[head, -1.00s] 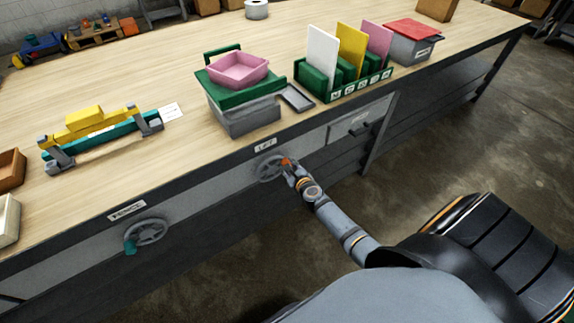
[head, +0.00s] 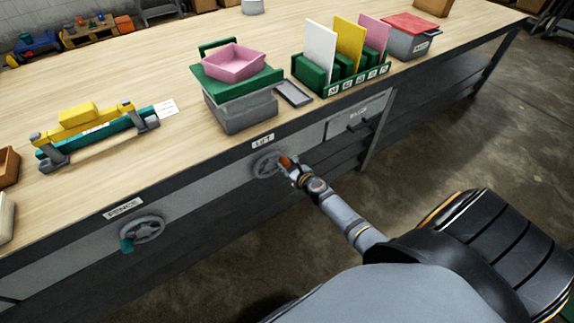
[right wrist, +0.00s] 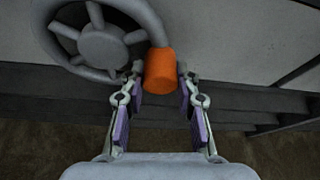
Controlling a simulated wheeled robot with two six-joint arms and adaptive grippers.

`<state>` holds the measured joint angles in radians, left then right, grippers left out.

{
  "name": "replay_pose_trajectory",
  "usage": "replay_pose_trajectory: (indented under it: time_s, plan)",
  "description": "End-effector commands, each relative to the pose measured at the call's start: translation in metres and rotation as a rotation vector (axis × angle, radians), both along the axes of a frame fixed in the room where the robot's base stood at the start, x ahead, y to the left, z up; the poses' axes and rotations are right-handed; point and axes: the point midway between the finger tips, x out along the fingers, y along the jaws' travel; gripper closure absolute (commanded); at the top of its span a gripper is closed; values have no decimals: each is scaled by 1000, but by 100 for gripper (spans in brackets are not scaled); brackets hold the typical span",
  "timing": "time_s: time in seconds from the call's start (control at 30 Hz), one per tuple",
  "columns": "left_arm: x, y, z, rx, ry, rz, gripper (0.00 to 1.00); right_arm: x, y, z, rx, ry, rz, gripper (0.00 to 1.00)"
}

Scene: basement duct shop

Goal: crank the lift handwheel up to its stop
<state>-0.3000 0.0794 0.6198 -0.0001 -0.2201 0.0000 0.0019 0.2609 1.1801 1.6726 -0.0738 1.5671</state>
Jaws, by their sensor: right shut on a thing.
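The lift handwheel (head: 266,164) is a grey spoked wheel on the bench front, under a label reading LIFT (head: 263,141). Its orange knob (right wrist: 160,71) sits on the lower right of the rim in the right wrist view and at the wheel's right side in the head view. My right gripper (head: 289,165) is at the knob, with one finger on each side of it in the right wrist view (right wrist: 160,85). It is shut on the knob. My left gripper is not in either view. The green lift platform (head: 237,87) holds a pink tray (head: 233,62) above a grey base (head: 240,115).
A second handwheel (head: 142,230) with a teal knob, labelled FENCE, is on the bench front to the left. A drawer with a dark handle (head: 358,124) is to the right. The bench top carries a yellow-and-teal fixture (head: 95,130), a green rack (head: 345,80) and a red-lidded box (head: 411,37).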

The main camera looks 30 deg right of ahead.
Motion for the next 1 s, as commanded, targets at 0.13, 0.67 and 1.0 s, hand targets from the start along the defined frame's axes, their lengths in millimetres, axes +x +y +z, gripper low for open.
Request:
replay_pose_trajectory:
  time_s: [0.13,0.67,1.0]
  plan:
    - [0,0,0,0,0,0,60,-2,0,-3,1,5,-1,100]
    - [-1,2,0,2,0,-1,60,-1,0,-2,0,3,0,59]
    - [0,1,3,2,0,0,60,-1,0,3,-36,0,1,59]
